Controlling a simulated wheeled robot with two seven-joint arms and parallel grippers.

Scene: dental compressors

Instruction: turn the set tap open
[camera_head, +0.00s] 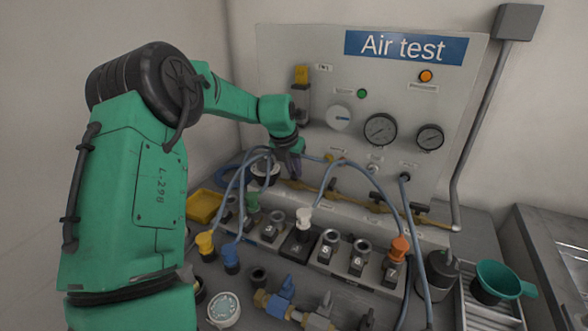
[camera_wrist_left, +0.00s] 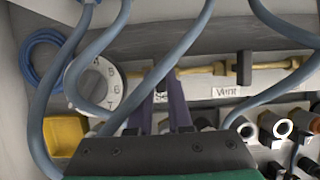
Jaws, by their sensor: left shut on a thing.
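The set tap sits on the brass pipe (camera_wrist_left: 198,70) low on the test panel, above a label (camera_wrist_left: 161,97) of which only the first letters show. My left gripper (camera_wrist_left: 164,84) reaches this tap with its two purple fingers and is shut on it. The fingers and a blue-grey hose hide most of the tap, so its handle angle cannot be told. In the head view my left gripper (camera_head: 291,167) is at the panel's lower left, partly behind hoses. My right gripper is in neither view.
The vent tap's black handle (camera_wrist_left: 244,68) stands upright just right. A numbered white dial (camera_wrist_left: 95,86) is close on the left. Blue-grey hoses (camera_wrist_left: 176,62) cross in front of the gripper. A row of fittings (camera_head: 330,246) and a yellow tray (camera_head: 204,206) lie below.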

